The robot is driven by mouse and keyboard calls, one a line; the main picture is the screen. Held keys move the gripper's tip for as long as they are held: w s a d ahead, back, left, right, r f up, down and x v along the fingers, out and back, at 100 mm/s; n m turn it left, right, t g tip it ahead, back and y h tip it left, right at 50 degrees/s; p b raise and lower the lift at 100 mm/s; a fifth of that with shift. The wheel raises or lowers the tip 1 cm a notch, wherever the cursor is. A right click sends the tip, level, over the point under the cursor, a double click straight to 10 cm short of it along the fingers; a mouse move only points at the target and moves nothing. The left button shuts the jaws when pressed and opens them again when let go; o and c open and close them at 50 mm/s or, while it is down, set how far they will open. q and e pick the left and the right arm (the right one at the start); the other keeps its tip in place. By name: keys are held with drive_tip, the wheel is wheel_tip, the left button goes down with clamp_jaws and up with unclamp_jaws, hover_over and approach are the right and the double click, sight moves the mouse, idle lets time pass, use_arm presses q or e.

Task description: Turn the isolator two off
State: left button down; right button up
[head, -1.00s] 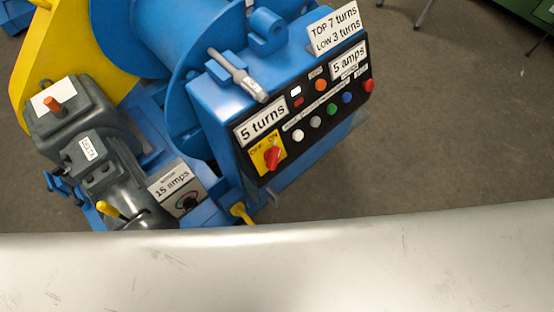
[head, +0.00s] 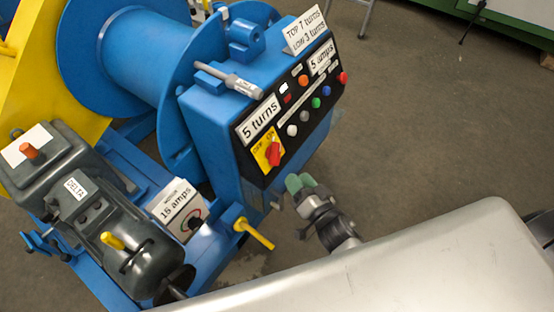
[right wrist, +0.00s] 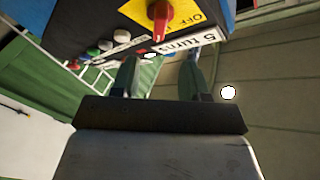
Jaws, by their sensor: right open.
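A red rotary knob (head: 274,153) sits on a yellow plate (head: 260,159) marked OFF and ON, on the black front of the blue control box (head: 205,118). In the head view its handle points up toward the ON side. The knob shows in the right wrist view at the top (right wrist: 160,20), with the OFF label (right wrist: 196,17) to its right. My right gripper (head: 300,183) is just below and right of the plate, apart from the knob. Its fingers (right wrist: 160,75) are open and empty. No isolator is labelled "two" legibly. My left gripper is not in view.
Several coloured buttons (head: 314,103) line the panel beside the knob.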

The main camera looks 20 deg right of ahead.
sight(279, 154)
drive_tip(key=x, duration=0.8)
drive_tip(key=shift+w, duration=0.3)
drive_tip(key=shift+w+a, duration=0.1)
drive_tip(key=shift+w, duration=0.2)
drive_tip(key=shift+c, duration=0.3)
clamp_jaws()
